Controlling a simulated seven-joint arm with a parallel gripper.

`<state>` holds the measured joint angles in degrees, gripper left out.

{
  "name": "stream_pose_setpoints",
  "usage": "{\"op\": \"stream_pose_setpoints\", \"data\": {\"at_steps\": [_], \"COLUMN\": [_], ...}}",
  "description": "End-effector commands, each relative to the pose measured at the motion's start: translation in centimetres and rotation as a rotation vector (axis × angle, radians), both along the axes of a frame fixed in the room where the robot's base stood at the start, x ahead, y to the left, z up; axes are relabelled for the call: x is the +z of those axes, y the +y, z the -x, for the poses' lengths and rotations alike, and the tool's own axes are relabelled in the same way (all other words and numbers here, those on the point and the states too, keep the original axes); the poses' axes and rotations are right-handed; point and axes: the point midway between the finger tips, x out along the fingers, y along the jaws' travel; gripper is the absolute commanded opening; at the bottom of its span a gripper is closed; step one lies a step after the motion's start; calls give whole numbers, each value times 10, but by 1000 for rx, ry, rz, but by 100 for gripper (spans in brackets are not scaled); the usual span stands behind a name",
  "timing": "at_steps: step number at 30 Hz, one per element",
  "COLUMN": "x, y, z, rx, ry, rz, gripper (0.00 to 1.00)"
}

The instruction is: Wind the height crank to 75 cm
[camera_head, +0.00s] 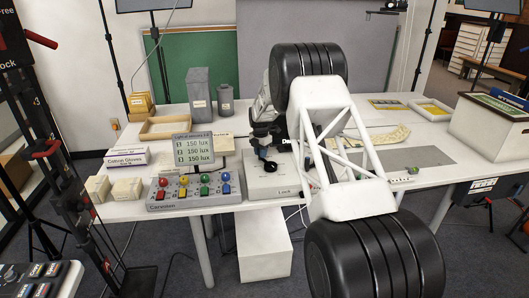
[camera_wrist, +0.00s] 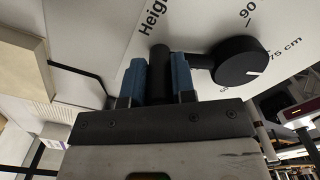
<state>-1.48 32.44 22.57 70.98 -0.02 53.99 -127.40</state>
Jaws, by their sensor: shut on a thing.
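In the wrist view, my gripper (camera_wrist: 157,75) has its two blue fingers closed around the upright black handle of the height crank (camera_wrist: 160,65). A short arm joins the handle to the round black hub (camera_wrist: 238,62) on a white panel. The panel (camera_wrist: 190,25) carries "Height", "90" and "75 cm" markings. A white line on the hub faces right, towards the side with the "75 cm" marking; exact alignment is hard to tell. In the head view, my gripper (camera_head: 263,133) is over a pale box (camera_head: 278,186) with a black round part; the crank handle is mostly hidden there.
A control box with coloured knobs (camera_head: 192,192) and a lux display (camera_head: 194,150) stand left of the pale box. Grey canisters (camera_head: 199,97) stand behind. A red-handled stand (camera_head: 50,150) is at far left. The right tabletop holds a grey mat (camera_head: 420,157) and a white box (camera_head: 490,125).

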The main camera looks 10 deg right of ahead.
Motion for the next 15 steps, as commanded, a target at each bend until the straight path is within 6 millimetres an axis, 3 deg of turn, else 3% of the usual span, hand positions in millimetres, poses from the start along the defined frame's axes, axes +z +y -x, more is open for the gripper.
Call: {"op": "stream_pose_setpoints", "data": {"at_steps": [15], "x": [0], "y": [14], "z": [6], "rx": [141], "ry": [-1], "rz": [-1], "gripper": [0]}}
